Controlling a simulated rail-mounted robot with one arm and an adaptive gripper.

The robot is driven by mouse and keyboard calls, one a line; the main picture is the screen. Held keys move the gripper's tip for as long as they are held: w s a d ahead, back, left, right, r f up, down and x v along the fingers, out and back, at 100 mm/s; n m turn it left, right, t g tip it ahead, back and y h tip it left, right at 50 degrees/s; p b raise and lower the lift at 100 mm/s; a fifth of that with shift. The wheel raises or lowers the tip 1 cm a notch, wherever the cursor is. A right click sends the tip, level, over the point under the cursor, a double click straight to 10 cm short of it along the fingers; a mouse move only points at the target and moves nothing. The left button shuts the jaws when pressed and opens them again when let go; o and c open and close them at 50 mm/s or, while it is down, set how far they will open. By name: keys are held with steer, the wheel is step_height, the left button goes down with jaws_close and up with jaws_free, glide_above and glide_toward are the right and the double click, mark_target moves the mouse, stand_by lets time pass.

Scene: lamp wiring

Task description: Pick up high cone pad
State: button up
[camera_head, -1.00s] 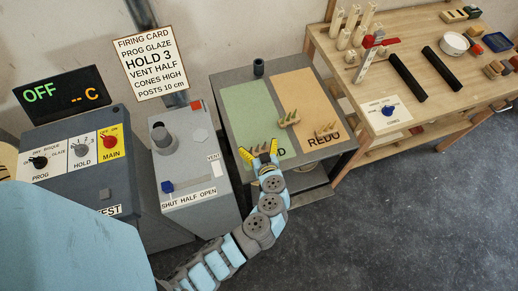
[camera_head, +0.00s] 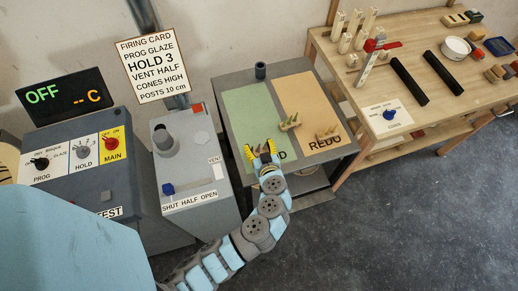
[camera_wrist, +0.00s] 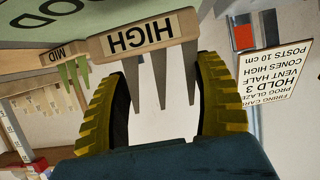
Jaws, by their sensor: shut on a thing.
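The high cone pad (camera_wrist: 140,38) is a pale block marked HIGH, upside down in the wrist view, with a row of grey pointed cones. My gripper (camera_wrist: 160,70) has its yellow-edged fingers on either side of the cones, at the pad, and is shut on it. In the head view my gripper (camera_head: 261,150) is at the front of the green panel (camera_head: 250,112) on the grey table; the held pad is mostly hidden there. Another pad, marked MID (camera_wrist: 55,52), with green cones, is beside it in the wrist view.
Two cone pads stand nearby, one by the panel border (camera_head: 289,123) and one on the tan REDO panel (camera_head: 328,134). A dark cup (camera_head: 260,70) is at the table's back. The grey vent box (camera_head: 190,165) is left; a wooden bench (camera_head: 425,60) with tools is right.

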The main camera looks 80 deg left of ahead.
steer(key=s+d+r+p, duration=0.3)
steer(key=s+d+r, duration=0.4)
steer(key=d+r, duration=0.3)
steer(key=shift+s+d+r, duration=0.2)
steer(key=shift+d+r, duration=0.05)
steer(key=shift+d, duration=0.7)
